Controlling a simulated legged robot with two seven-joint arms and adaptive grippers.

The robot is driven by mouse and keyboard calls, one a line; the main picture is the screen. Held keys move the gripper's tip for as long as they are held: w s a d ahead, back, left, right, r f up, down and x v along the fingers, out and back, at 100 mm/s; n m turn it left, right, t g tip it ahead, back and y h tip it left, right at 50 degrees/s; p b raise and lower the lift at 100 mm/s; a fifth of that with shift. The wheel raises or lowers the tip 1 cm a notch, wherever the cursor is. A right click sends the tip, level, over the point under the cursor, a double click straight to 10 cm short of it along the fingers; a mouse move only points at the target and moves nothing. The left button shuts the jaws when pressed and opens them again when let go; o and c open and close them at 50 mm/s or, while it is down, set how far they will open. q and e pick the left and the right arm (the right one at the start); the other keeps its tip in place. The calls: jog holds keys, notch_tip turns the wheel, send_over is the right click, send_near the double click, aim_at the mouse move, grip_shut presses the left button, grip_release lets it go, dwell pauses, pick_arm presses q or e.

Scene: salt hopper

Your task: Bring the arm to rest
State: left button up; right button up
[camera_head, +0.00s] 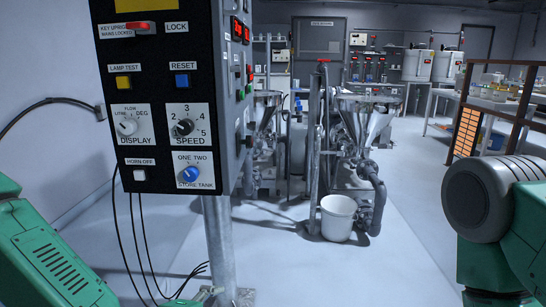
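Part of my green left arm shows at the lower left edge, beside the dark control panel (168,100). Part of my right arm, green with a grey rounded joint, shows at the lower right. Neither gripper can be made out. A small greenish piece shows at the bottom edge near the foot of the panel's post, too cut off to identify. The panel carries a SPEED dial (184,127), a DISPLAY dial (127,128), a blue STORE TANK knob (188,174) and a red key switch (138,26).
The panel stands on a metal post (219,245) with black cables hanging beside it. Behind it are a steel hopper (362,122) with pipes and a white bucket (338,217) on the floor. A brown railing (498,105) stands at right. Pale floor lies open between bucket and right arm.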

pick_arm(q)
jog(key=s+a+f+m+g+y+p, duration=0.1)
jog(key=s+a+f+m+g, duration=0.2)
jog(key=s+f+m, duration=0.3)
jog(key=s+a+f+m+g+p, duration=0.1)
jog(key=s+a+f+m+g, duration=0.25)
jog(key=s+f, duration=0.4)
jog(key=s+a+f+m+g+y+p, duration=0.1)
jog(key=s+a+f+m+g+y, duration=0.1)
jog(key=s+a+m, duration=0.5)
jog(key=s+a+g+y, duration=0.1)
jog(key=s+a, duration=0.2)
jog(key=s, duration=0.1)
jog(key=shift+s+a+f+p, duration=0.25)
jog(key=shift+s+f+p, duration=0.1)
jog(key=shift+s, duration=0.05)
jog(key=shift+w, duration=0.1)
